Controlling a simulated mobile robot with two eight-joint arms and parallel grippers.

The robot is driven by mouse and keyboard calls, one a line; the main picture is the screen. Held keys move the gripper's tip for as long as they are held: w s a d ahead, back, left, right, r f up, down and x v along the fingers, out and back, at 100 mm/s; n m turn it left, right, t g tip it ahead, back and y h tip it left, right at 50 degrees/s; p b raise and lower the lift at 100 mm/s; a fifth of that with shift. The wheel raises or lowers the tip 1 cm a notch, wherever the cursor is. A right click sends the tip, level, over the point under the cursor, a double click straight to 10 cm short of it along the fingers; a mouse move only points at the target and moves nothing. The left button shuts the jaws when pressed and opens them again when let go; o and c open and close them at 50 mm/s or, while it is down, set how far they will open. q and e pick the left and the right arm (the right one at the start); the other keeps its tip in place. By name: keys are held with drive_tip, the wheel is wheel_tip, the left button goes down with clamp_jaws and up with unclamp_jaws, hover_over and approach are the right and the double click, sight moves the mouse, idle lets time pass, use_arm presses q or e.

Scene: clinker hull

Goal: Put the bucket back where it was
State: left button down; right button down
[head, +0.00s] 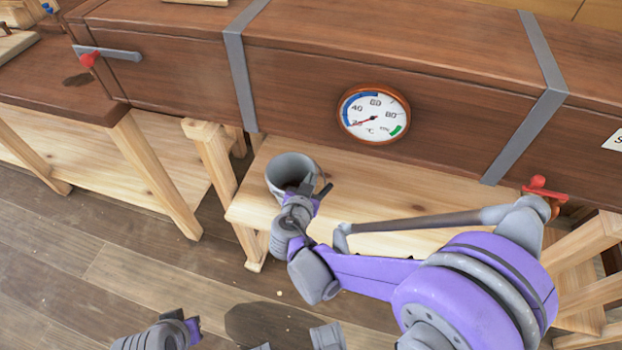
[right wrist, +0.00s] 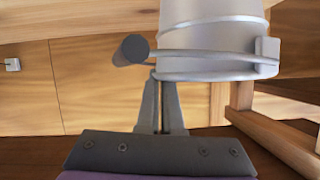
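The grey metal bucket (head: 291,168) is upright at the lower wooden shelf below the long steam box, left of the dial; I cannot tell whether its base touches the shelf. My right gripper (head: 318,190) is at the bucket's near right side. In the right wrist view its fingers (right wrist: 162,85) are close together at the rim of the bucket (right wrist: 212,35), beside the wire handle and its dark grip (right wrist: 131,48), and look shut on it. The fingertips are partly hidden. My left gripper (head: 190,328) shows at the bottom left edge, apart from the bucket; its opening is unclear.
The brown steam box (head: 300,90) with grey straps and a round dial (head: 373,113) runs above the shelf (head: 400,190). A workbench (head: 50,85) stands left. A dark patch (head: 268,322) marks the floor.

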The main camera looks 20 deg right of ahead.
drive_tip(key=c, duration=1.1)
unclamp_jaws()
drive_tip(key=shift+s+a+r, duration=0.1)
drive_tip(key=shift+r, duration=0.1)
drive_tip(key=p+v, duration=0.3)
drive_tip(key=v, duration=0.9)
drive_tip(key=s+d+f+n+g+y, duration=0.3)
drive_tip(key=s+d+f+n+g, duration=0.15)
drive_tip(key=s+d, duration=0.4)
drive_tip(key=s+n+y, duration=0.1)
drive_tip(key=s, duration=0.1)
drive_tip(key=s+r+n+g+y, duration=0.1)
drive_tip(key=s, duration=0.2)
drive_tip(key=s+n+g+y, duration=0.1)
drive_tip(key=s+y, duration=0.1)
drive_tip(key=shift+s+a+r, duration=0.2)
drive_tip(key=shift+s+a, duration=0.05)
drive_tip(key=shift+s, duration=0.1)
